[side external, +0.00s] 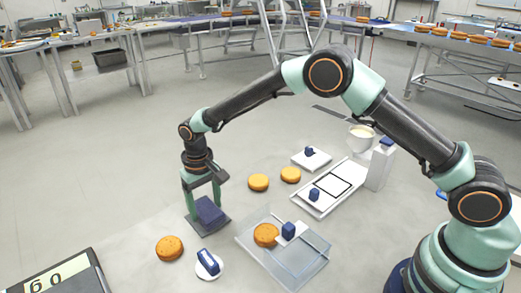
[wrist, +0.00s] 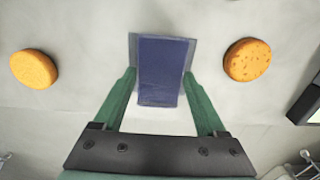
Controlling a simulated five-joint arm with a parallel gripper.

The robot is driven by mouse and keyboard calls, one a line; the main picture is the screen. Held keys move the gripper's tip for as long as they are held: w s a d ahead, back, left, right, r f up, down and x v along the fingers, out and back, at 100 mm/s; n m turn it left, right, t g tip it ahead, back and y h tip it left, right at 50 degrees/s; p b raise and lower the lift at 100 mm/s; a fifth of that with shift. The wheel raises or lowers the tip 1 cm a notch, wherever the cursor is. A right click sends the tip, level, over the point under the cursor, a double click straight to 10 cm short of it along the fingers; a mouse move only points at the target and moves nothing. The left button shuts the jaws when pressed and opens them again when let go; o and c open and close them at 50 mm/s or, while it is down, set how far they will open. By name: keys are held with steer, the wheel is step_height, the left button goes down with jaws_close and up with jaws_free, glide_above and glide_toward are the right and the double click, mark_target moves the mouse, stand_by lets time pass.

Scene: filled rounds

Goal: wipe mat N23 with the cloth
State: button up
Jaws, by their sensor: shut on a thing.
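My gripper (side external: 206,199) is low over the floor-side work surface, its two green fingers either side of a dark blue block-shaped cloth (side external: 209,212). In the wrist view, the cloth (wrist: 162,72) fills the space between the fingertips (wrist: 159,76), and the jaws are shut on it. A dark grey square mat (side external: 207,232) lies directly under the cloth; its edge also shows in the wrist view (wrist: 133,50). I cannot tell whether the cloth touches it. No N23 label is legible on any mat.
Orange-brown rounds lie nearby (side external: 169,248) (side external: 258,183). A clear tray (side external: 311,262) holds another round and a blue-handled white piece. A white disc (side external: 210,270) bears a blue block. A display (side external: 55,275) is front left.

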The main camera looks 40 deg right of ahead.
steer(key=shift+f, duration=0.4)
stand_by(0.5)
steer(key=shift+d, duration=0.1)
steer(key=shift+w+d, duration=0.6)
steer(key=shift+d, duration=0.2)
steer(key=shift+a, duration=0.1)
steer(key=shift+a+f, duration=0.15)
steer(key=shift+a, duration=1.6)
steer(key=shift+s, duration=0.1)
